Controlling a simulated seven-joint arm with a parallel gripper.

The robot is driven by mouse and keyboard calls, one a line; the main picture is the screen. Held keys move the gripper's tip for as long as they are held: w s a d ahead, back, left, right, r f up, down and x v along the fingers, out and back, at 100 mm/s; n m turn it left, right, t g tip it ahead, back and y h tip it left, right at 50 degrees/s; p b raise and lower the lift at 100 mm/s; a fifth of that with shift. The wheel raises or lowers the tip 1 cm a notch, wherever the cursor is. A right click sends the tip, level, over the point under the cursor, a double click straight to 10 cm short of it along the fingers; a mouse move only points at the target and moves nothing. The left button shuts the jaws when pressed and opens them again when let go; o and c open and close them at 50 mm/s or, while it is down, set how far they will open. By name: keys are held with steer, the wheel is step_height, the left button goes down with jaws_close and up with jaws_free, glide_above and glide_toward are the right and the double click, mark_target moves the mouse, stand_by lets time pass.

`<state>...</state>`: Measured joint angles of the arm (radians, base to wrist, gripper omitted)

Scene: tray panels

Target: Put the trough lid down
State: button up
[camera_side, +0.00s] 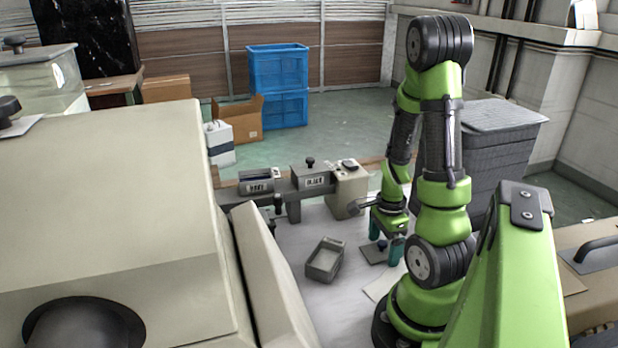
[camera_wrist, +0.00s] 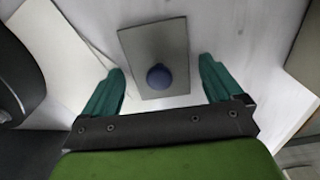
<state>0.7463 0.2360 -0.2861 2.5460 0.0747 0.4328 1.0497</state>
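The trough lid is a flat grey plate (camera_side: 374,256) with a round blue knob. It lies on the white table, to the right of an open grey trough (camera_side: 325,261). In the wrist view the lid (camera_wrist: 150,45) is below my gripper, its blue knob (camera_wrist: 159,77) near the plate's lower part. My gripper (camera_side: 388,243) is over the lid in the side view. In the wrist view its teal fingers (camera_wrist: 160,88) are wide apart, one each side of the knob, touching neither knob nor plate. The trough's top is uncovered.
A grey box with a dark opening (camera_side: 256,182), a lidded grey box (camera_side: 311,175) and a beige box (camera_side: 350,185) stand along the back. A pale flat sheet (camera_wrist: 50,55) lies left of the lid in the wrist view.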

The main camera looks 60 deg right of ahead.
mark_target(384, 242)
steer(key=shift+r, duration=0.1)
step_height(384, 242, up, 11)
steer(key=w+a+r+n+t, duration=0.5)
steer(key=w+a+r+n, duration=0.3)
steer(key=w+a+n, duration=0.4)
steer(key=a+r+n+t+y, duration=0.2)
steer(key=a+r+n, duration=0.3)
steer(key=a+n, duration=0.6)
steer(key=shift+s+a, duration=0.15)
steer(key=shift+s, duration=0.2)
